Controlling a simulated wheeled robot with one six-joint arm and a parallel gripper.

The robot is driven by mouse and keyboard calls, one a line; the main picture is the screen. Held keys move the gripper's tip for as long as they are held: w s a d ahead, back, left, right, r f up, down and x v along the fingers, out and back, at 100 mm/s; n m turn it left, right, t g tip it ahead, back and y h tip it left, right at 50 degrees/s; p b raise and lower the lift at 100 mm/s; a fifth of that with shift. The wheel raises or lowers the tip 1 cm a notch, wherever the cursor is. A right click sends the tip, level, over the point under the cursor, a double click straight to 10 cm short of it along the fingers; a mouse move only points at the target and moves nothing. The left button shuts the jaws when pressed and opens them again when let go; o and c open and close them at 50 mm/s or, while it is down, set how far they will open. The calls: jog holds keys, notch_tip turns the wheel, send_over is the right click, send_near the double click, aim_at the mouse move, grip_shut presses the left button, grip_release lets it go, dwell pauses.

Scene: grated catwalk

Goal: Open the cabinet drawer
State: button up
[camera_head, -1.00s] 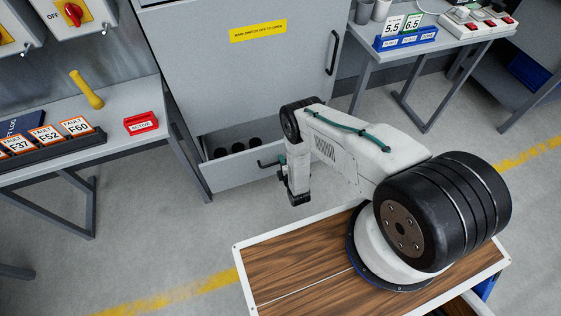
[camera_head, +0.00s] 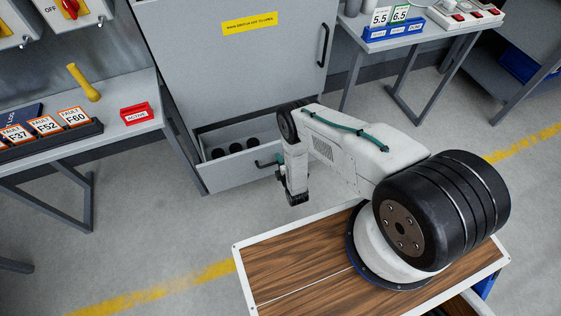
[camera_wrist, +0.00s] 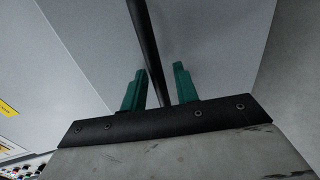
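The grey cabinet (camera_head: 235,70) has a low drawer (camera_head: 240,165) that stands partly open, with several dark round things (camera_head: 236,147) inside. Its dark handle (camera_head: 262,163) is on the drawer front, close beside my gripper (camera_head: 284,175). In the wrist view a dark bar (camera_wrist: 149,45), seemingly this handle, runs between the two green fingers of my gripper (camera_wrist: 160,80). The fingers stand apart, with a gap showing between bar and right finger. Whether the bar touches the left finger is unclear. My arm hides the drawer's right end.
A bench at left holds a red ACTIVE block (camera_head: 136,113), a yellow handle-shaped thing (camera_head: 84,82) and fault cards (camera_head: 45,126). A table at right holds a blue card holder (camera_head: 394,30) and switches (camera_head: 470,12). The cabinet's upper door has its own handle (camera_head: 322,45). Floor is clear around the drawer.

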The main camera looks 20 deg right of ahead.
jog(key=shift+s, duration=0.1)
jog(key=v, duration=0.7)
jog(key=shift+s, duration=0.35)
